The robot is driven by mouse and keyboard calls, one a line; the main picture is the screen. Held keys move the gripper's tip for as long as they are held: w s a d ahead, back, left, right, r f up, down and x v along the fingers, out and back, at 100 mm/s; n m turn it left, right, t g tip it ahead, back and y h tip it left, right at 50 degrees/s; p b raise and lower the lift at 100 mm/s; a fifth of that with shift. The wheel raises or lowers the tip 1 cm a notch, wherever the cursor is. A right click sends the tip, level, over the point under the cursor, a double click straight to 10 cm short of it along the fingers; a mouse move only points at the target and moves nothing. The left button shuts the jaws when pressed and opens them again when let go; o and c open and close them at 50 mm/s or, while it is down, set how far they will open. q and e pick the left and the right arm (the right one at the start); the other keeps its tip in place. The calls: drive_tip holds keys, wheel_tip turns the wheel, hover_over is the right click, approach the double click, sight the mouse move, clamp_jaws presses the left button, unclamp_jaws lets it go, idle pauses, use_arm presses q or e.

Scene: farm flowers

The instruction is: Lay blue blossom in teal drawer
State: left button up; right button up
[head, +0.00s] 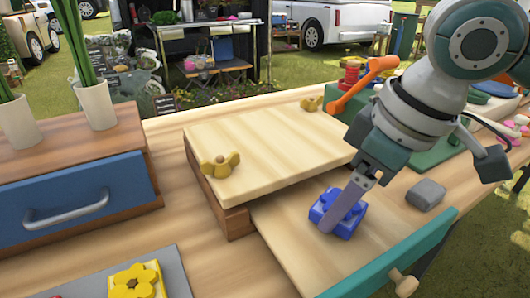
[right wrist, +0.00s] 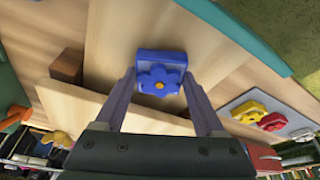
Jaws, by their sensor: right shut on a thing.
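The blue blossom (head: 322,212) is a blue block with a flower shape and a yellow centre; it also shows in the right wrist view (right wrist: 160,84). My right gripper (head: 346,208) is shut on it, with one finger on each side. It is over the floor of the open teal drawer (head: 395,256), between the wooden cabinet top and the teal front. I cannot tell whether the blossom touches the drawer floor. The drawer's teal front also shows at the top of the right wrist view (right wrist: 240,35). My left gripper is not in view.
A wooden cabinet top (head: 275,140) carries yellow knobbed pieces (head: 220,164). A shut blue drawer (head: 80,200) is at left. A grey mat (head: 178,275) holds a yellow flower block (head: 137,281) at the front. A grey block (head: 426,195) lies right of the blossom.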

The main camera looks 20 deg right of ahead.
drive_tip(key=shift+f, duration=0.3)
drive_tip(key=o, duration=1.3)
drive_tip(key=shift+f, duration=0.1)
drive_tip(key=shift+p+v, duration=1.9)
drive_tip(key=shift+v, duration=4.3)
drive_tip(key=shift+a, duration=0.1)
